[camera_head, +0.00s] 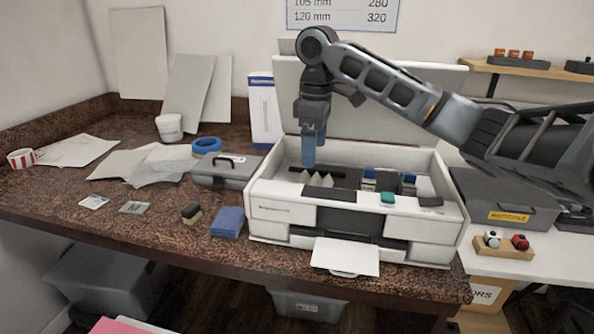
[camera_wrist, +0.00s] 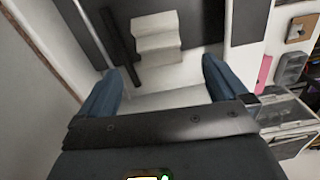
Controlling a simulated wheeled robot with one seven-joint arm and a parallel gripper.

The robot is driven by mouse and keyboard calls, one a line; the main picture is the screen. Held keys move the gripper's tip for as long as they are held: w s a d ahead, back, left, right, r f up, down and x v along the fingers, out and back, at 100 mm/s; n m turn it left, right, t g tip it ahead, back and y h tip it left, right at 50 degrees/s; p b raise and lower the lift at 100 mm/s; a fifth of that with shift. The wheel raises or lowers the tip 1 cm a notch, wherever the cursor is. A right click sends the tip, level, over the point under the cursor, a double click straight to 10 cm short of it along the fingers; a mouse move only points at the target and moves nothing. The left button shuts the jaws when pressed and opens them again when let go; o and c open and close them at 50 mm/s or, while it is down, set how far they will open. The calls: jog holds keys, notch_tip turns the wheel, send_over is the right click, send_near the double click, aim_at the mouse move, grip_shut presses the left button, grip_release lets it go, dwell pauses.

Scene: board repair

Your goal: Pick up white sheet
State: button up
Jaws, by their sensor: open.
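A white sheet (camera_head: 345,256) sticks out of the front of a white printer-like machine (camera_head: 270,209) and lies roughly flat, just above the table's front edge. My gripper (camera_head: 311,158) points down over the machine's open interior, behind and above that sheet, well apart from it. In the wrist view my gripper (camera_wrist: 160,90) has its two blue fingers spread wide, with nothing held between them. A pale stepped part (camera_wrist: 156,38) shows beyond the fingers. I cannot make out the white sheet for sure in the wrist view.
Loose papers (camera_head: 150,163) lie at the left, near a grey case (camera_head: 222,171) and a blue tape roll (camera_head: 206,145). A blue block (camera_head: 227,222) stands left of the machine. A dark batteries box (camera_head: 510,205) stands at right. The machine's raised lid (camera_head: 390,107) is behind my gripper.

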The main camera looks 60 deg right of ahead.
aim_at(311, 178)
jog(key=shift+w+d+f, duration=0.1)
jog(key=shift+w+d, duration=0.1)
jog(key=shift+w, duration=0.1)
jog(key=shift+w+f, duration=0.1)
jog(key=shift+f, duration=0.2)
jog(key=shift+a+f+p, duration=0.15)
jog(key=shift+f+p, duration=0.35)
jog(key=shift+f, duration=3)
jog(key=c, duration=1)
